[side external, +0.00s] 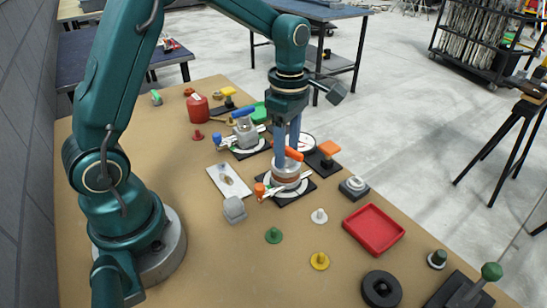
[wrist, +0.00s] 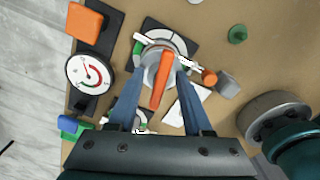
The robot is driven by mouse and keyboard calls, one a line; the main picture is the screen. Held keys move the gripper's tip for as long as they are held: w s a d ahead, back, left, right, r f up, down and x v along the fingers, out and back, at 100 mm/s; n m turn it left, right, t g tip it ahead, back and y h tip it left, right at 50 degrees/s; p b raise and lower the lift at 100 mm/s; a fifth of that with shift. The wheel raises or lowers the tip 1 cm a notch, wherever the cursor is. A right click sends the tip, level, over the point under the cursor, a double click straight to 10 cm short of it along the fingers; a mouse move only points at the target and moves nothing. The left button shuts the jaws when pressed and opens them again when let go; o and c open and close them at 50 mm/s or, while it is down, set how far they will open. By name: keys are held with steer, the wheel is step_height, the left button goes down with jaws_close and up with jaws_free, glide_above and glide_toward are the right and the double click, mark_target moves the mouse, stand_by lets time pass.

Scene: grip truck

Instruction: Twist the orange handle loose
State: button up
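The orange handle (side external: 294,154) lies as a bar across the top of a round metal fitting (side external: 286,172). The fitting stands on a white disc with a dark square base (side external: 303,189). In the wrist view the orange handle (wrist: 161,82) runs lengthwise between my two blue fingers. My gripper (wrist: 165,70) is open, with one finger on each side of the handle and gaps showing beside it. In the side external view my gripper (side external: 287,157) points down at the fitting, and its fingers partly hide the handle.
A similar fitting with a blue handle (side external: 243,113) stands behind. A gauge (wrist: 90,72) and an orange block (wrist: 85,22) are close by. A grey block (side external: 234,208), a white plate (side external: 229,181) and a red tray (side external: 373,229) lie around.

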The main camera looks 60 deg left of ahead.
mark_target(287, 147)
steer(key=shift+r, duration=3.75)
steer(key=shift+r, duration=0.1)
steer(key=s+d+r+m+t, duration=0.3)
steer(key=s+r+m, duration=0.3)
steer(key=s, duration=0.1)
steer(key=s+f+m+t, duration=0.2)
steer(key=s+f+m, duration=0.2)
steer(key=m, duration=1.2)
steer(key=s, duration=0.3)
steer(key=shift+d+f+t, duration=0.25)
steer(key=shift+f+t, duration=0.05)
steer(key=shift+f, duration=0.1)
